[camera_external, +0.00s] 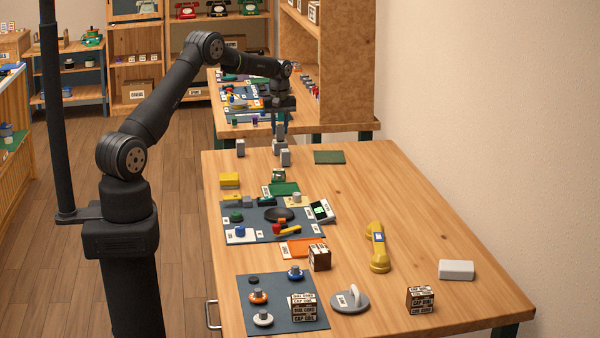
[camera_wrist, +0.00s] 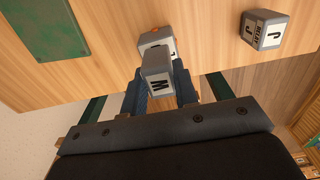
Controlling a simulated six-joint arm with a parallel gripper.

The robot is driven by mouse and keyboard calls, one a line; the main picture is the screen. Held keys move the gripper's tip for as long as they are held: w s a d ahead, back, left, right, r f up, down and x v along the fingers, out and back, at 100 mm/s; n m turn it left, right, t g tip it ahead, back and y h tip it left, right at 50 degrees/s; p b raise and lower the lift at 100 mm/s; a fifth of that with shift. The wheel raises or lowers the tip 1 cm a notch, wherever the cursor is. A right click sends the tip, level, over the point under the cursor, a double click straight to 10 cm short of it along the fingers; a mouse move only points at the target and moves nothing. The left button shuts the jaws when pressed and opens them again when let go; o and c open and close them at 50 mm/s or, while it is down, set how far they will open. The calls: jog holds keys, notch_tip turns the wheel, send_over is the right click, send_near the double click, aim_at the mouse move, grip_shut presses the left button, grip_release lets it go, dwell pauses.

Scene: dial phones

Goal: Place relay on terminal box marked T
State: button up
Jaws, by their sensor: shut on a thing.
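My gripper (camera_external: 280,124) is over the far end of the table, pointing down. In the wrist view my gripper (camera_wrist: 163,80) is shut on a grey block (camera_wrist: 157,62) with a letter that looks like M. Just past it is another grey block (camera_wrist: 152,38) with orange bits, its label mostly hidden; it appears to be the grey block (camera_external: 285,158) on the table below my gripper. I cannot tell whether the two touch. A grey relay marked J (camera_wrist: 265,30) stands apart; it appears to be the left block (camera_external: 241,147) in the external view. I cannot read a T.
A dark green mat (camera_external: 329,157) lies right of the blocks, bare. Nearer are a yellow block (camera_external: 230,180), a blue-grey mat (camera_external: 262,236) with phone parts, a yellow handset (camera_external: 377,248) and small boxes (camera_external: 420,299).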

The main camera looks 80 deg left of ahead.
aim_at(280, 125)
jog(key=shift+f, duration=0.15)
jog(key=o, duration=1)
jog(key=shift+o, duration=0.2)
notch_tip(280, 125, up, 12)
jog(key=shift+r, duration=0.2)
notch_tip(280, 125, down, 12)
jog(key=shift+f, duration=0.1)
notch_tip(280, 125, up, 3)
jog(key=shift+r, duration=0.55)
